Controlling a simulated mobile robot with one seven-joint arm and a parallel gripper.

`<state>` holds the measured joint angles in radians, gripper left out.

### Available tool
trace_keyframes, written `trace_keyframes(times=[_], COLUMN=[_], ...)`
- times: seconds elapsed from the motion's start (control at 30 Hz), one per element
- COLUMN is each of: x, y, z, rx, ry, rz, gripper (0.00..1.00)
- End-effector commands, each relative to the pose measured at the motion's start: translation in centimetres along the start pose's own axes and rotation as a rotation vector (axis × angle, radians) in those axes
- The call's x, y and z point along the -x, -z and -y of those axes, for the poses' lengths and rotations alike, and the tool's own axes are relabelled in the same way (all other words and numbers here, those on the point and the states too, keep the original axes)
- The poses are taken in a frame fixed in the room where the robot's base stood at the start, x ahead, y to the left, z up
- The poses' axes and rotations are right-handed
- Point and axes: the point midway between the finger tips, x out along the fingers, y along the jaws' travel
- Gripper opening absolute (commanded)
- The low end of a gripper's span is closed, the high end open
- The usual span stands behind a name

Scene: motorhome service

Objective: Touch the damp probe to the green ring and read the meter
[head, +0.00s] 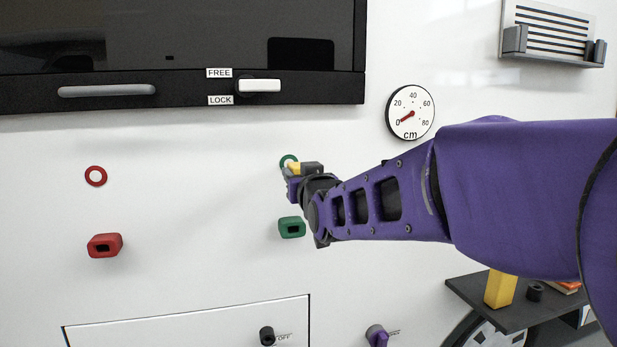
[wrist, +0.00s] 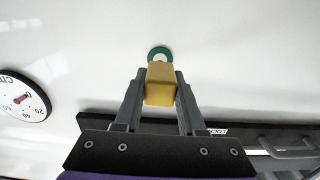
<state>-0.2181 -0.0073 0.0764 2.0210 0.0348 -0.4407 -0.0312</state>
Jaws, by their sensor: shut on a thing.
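My gripper (head: 296,175) is shut on a yellow block (wrist: 160,84), which I take to be the damp probe. The probe's far end overlaps the lower edge of the green ring (wrist: 160,54) in the wrist view. In the head view the green ring (head: 288,160) sits on the white wall just above the probe (head: 294,169). I cannot tell whether they touch. The round meter (head: 411,112), marked cm, hangs up and to the right of the ring. Its red needle points to about 0. Part of the meter (wrist: 22,98) also shows in the wrist view.
A green socket-like block (head: 291,227) sticks out below my gripper. A red ring (head: 96,176) and red block (head: 105,245) are at left. A FREE/LOCK handle (head: 259,85) is above. Another yellow block (head: 500,289) stands on a dark shelf (head: 520,316) at lower right.

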Motion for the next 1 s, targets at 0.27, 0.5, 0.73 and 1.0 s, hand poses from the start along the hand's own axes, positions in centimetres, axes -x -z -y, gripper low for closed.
trace_keyframes(times=[0.27, 0.5, 0.73, 1.0], x=[0.0, -0.3, -1.0, -1.2], y=[0.2, 0.1, 0.1, 0.1], z=[0.0, 0.0, 0.0, 0.0], rx=[0.000, 0.000, 0.000, 0.000], ry=[0.000, 0.000, 0.000, 0.000], rz=[-0.002, -0.001, -0.001, -0.001], gripper=[0.00, 0.00, 0.00, 0.00])
